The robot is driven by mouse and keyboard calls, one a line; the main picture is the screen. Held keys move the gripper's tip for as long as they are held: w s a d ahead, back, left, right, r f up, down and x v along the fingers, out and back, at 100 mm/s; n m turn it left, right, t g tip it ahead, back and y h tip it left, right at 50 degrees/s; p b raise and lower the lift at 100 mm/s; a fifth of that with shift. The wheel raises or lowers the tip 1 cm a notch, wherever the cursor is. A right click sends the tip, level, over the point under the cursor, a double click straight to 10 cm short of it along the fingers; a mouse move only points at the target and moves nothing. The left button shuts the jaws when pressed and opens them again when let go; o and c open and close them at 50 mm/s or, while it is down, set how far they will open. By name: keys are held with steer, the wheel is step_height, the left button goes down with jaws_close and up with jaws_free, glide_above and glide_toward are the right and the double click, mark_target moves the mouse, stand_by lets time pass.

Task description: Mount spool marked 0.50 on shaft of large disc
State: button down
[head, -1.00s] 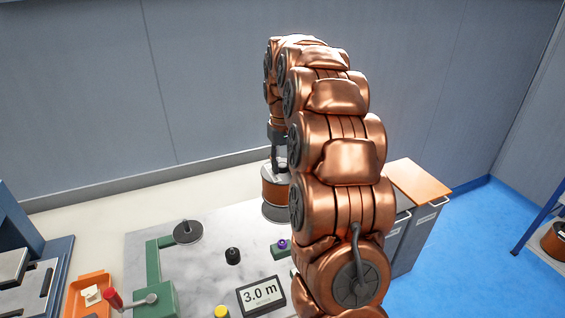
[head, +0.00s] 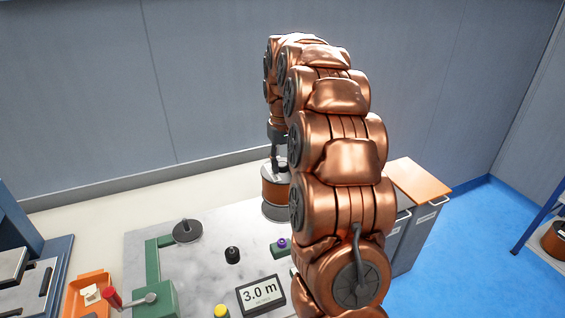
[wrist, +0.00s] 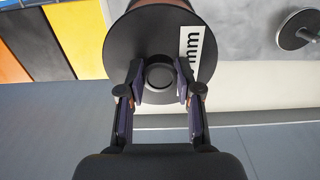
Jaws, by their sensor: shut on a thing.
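A copper-wound spool (head: 274,190) with dark flanges stands upright at the back of the worktop, partly hidden by my arm. In the wrist view, its black end flange (wrist: 130,50) carries a white label ending in "mm"; the number is out of sight. My gripper (wrist: 159,84) is shut on the spool's round central hub, one finger on each side; it also shows above the spool in the head view (head: 274,155). Whether a disc or shaft lies beneath the spool is hidden. Another dark disc (head: 187,232) with a short upright shaft sits to the left, apart from the spool.
A black knob (head: 232,254), a purple-topped button (head: 281,243) and a "3.0 m" display (head: 261,295) are on the worktop (head: 215,268). A red-handled lever (head: 114,298) and an orange tray (head: 80,303) are at front left. Bins (head: 420,230) stand right.

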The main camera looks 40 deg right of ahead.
mark_target(283, 175)
steer(key=shift+f+b, duration=1.05)
steer(key=shift+f, duration=1.4)
steer(key=c, duration=0.7)
jaws_free()
steer(key=shift+r, duration=0.1)
step_height(283, 175, up, 12)
steer(key=shift+f, duration=0.2)
steer(key=shift+r, duration=0.1)
stand_by(0.5)
